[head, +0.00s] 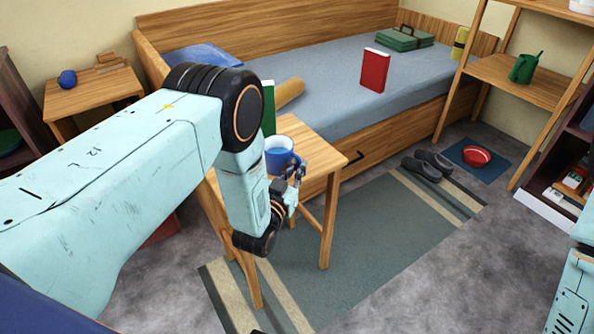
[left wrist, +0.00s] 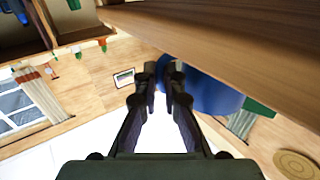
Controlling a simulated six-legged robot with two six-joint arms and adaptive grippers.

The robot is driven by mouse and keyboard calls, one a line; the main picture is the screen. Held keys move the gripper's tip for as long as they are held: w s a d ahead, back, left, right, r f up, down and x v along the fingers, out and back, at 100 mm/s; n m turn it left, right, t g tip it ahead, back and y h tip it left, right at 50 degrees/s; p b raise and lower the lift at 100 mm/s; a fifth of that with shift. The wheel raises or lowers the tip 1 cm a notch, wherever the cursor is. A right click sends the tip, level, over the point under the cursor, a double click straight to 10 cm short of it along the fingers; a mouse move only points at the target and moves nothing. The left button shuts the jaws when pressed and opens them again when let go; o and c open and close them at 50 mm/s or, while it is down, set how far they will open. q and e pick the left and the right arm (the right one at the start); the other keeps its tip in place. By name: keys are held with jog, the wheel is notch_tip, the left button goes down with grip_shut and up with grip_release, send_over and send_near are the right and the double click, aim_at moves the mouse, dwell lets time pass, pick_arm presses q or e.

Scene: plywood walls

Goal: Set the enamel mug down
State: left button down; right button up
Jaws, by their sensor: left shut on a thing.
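In the left wrist view the fingers (left wrist: 162,82) reach to the blue mug (left wrist: 212,96), partly hidden by a wooden edge (left wrist: 225,50). My right gripper is out of view; only part of that arm shows at the right edge.
A green book (head: 268,108) stands behind the mug on the table. The bed (head: 335,85) behind holds a red book (head: 375,70) and a tan roll (head: 290,91). The striped rug (head: 385,235) is otherwise clear.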

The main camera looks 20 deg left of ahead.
pick_arm(q)
jog(key=c, duration=1.9)
grip_release()
jog(key=o, duration=0.4)
jog(key=shift+o, duration=0.2)
jog(key=shift+r, duration=0.1)
